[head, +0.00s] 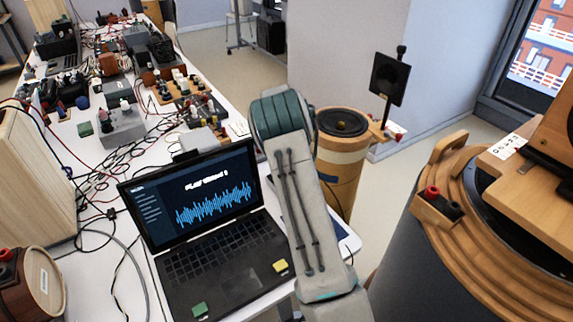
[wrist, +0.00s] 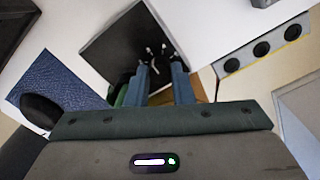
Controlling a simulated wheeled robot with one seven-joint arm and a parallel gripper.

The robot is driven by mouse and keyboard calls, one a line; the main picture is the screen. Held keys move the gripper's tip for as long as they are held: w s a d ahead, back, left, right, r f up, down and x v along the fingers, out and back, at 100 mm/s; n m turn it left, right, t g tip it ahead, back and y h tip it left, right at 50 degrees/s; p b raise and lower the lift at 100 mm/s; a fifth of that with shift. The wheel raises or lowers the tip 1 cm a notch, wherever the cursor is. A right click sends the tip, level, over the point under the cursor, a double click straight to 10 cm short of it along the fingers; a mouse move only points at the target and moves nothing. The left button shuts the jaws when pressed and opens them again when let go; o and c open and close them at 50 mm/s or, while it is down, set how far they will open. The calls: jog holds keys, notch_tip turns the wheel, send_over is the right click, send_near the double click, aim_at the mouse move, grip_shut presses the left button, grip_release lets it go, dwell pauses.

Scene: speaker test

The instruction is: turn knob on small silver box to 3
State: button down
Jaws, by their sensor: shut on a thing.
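In the head view a small grey-silver box (head: 122,129) with small fittings on top stands on the cluttered table; I cannot tell whether it is the box of the task. No knob scale or number is readable. In the wrist view my gripper (wrist: 159,72) has its two blue fingers on either side of something dark, in front of a dark square panel (wrist: 113,48). Small bright metal pieces show by the fingertips. What the fingers hold is too dark to name. My gripper is hidden in the head view, where my arm rises at the centre.
A laptop (head: 215,240) stands open left of my arm. Cables and several electronic boxes crowd the table behind it. A wooden speaker drum (head: 345,165) stands right of my arm, a larger one (head: 450,200) at the right. A strip with three black discs (wrist: 262,48) shows in the wrist view.

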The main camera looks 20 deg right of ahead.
jog(key=shift+w+r, duration=0.1)
jog(key=c, duration=1.4)
grip_release()
jog(key=shift+o, duration=0.7)
jog(key=shift+f, duration=0.2)
notch_tip(320, 180, up, 7)
jog(key=p, duration=0.4)
jog(key=shift+r+p, duration=0.55)
jog(key=shift+r, duration=0.1)
jog(key=shift+w, duration=0.1)
